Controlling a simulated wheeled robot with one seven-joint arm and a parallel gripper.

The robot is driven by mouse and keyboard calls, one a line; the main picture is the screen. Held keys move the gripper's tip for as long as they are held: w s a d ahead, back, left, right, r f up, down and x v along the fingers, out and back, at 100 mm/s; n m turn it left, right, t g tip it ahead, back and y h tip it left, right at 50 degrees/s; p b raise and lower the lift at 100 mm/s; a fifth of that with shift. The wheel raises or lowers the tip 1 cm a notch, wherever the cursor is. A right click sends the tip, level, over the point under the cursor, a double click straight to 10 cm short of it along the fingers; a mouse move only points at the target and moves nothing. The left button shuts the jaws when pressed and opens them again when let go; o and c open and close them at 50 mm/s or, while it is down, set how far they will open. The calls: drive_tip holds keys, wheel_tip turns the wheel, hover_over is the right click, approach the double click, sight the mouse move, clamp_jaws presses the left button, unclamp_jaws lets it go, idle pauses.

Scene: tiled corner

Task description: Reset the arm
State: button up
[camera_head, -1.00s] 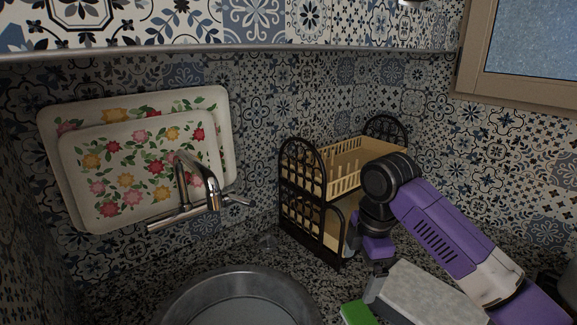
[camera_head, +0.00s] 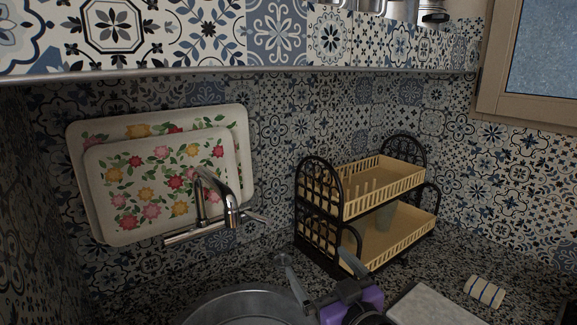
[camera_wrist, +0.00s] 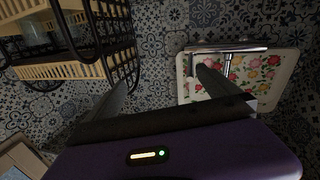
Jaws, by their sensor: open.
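My gripper (camera_head: 316,258) is low in the head view, between the metal sink and the dish rack. Its two grey fingers stand apart with nothing between them, and its purple body is cut off by the bottom edge. In the wrist view my gripper (camera_wrist: 166,78) is also open and empty, with the purple body across the bottom. It is apart from the rack and the trays.
A two-tier dish rack (camera_head: 385,192) holds a grey cup (camera_head: 385,216) on its lower tier. Flowered trays (camera_head: 158,180) lean behind the faucet (camera_head: 231,203). The sink (camera_head: 220,303) is partly cut off. A grey-white block (camera_head: 436,306) and striped sponge (camera_head: 484,291) are right.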

drive_tip(key=s+d+f+m+h, duration=0.2)
drive_tip(key=s+d+f, duration=0.2)
drive_tip(key=s, duration=1.1)
drive_tip(key=s+d+f+m+g+h, duration=0.1)
drive_tip(key=s+d+f, duration=0.3)
drive_tip(key=s, duration=1.2)
drive_tip(key=s+d+f+m+h, duration=0.2)
drive_tip(key=s+d+f+h, duration=0.1)
drive_tip(key=s, duration=1.3)
drive_tip(key=shift+d+f+m+g+h, duration=0.4)
drive_tip(key=shift+d+f, duration=0.35)
drive_tip(key=shift+d, duration=0.45)
